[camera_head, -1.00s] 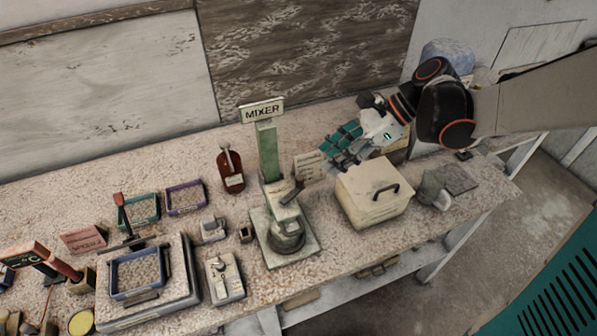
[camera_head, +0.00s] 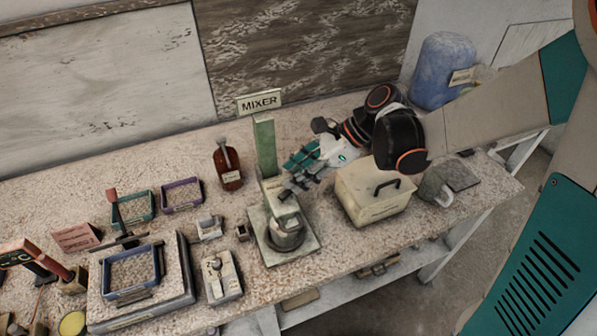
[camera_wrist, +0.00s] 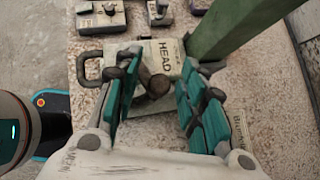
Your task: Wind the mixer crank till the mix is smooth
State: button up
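The mixer (camera_head: 265,150) is a green column on a square base plate, under a "MIXER" sign. A grey pot (camera_head: 286,236) stands on its base. My gripper (camera_head: 288,182) is at the mixer head, coming from the right, with its teal fingers apart. In the wrist view the fingers (camera_wrist: 160,72) stand on both sides of a brownish crank knob (camera_wrist: 154,86), in front of a plate marked "HEAD" (camera_wrist: 166,56). I see a gap beside the knob; contact is not clear. The crank is mostly hidden by my fingers in the head view. The mix inside the pot cannot be seen.
A cream box with a dark handle (camera_head: 372,200) stands close right of the mixer, under my wrist. A brown bottle (camera_head: 228,167) is behind left. A small switch box (camera_head: 221,277) and framed trays (camera_head: 131,270) lie to the left. A grey jug (camera_head: 437,187) is at the right.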

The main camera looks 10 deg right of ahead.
grip_shut()
jog(key=shift+n, duration=0.3)
jog(key=shift+w+a+n+g+h+b, duration=0.1)
jog(key=shift+w+a+n+g+h, duration=0.3)
jog(key=shift+n+g, duration=0.65)
jog(key=shift+w+a+n+g+h+b, duration=0.15)
jog(key=shift+a+n+g, duration=0.55)
jog(key=shift+n, duration=0.6)
jog(key=shift+w+a+n+g+h+b, duration=0.1)
jog(key=shift+w+a+n+g+h, duration=0.3)
jog(key=shift+n+g, duration=0.65)
jog(key=shift+s, duration=0.1)
grip_release()
jog(key=shift+a, duration=0.1)
